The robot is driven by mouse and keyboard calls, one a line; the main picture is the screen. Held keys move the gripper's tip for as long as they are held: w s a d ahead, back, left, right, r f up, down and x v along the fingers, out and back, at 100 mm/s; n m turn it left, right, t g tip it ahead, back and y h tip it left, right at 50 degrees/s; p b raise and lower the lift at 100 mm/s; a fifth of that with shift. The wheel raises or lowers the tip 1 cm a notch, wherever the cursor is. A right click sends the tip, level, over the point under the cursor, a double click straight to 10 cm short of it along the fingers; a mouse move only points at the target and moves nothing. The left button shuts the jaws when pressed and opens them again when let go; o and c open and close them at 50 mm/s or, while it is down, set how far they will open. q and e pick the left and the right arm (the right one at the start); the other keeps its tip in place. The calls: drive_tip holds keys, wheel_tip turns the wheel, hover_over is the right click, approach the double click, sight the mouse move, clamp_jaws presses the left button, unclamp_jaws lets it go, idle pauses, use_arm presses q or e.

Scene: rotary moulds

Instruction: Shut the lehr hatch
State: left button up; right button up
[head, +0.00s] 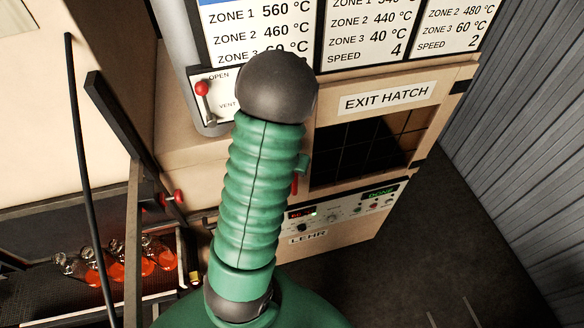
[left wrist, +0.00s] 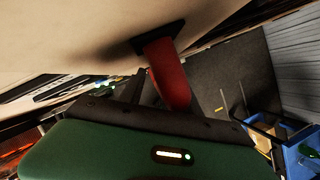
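The lehr (head: 330,235) stands ahead in the head view, with an "EXIT HATCH" label (head: 387,98). Below the label, the hatch opening (head: 350,150) shows dark and uncovered, with a grid of lines inside. My green arm hides what lies left of it. A small red part (head: 295,184) shows beside the arm, with a bit of green above it. In the left wrist view, a red handle (left wrist: 168,75) on a dark mount juts from a cream panel (left wrist: 80,35), just beyond my left gripper (left wrist: 150,112). Its fingers are not clear, nor is contact. My right gripper is out of view.
A red-knobbed lever (head: 202,88) sits on the OPEN/VENT plate. A control panel (head: 345,210) reads "DONE". Dark floor (head: 440,240) lies clear at right, by a grey corrugated wall (head: 530,100). A blue bin (left wrist: 298,155) shows at lower right.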

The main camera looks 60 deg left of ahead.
use_arm(q)
drive_tip(key=p+v, duration=0.3)
drive_tip(key=v, duration=0.8)
drive_tip(key=shift+r+p, duration=0.3)
drive_tip(key=shift+r, duration=0.1)
drive_tip(key=shift+s, duration=0.1)
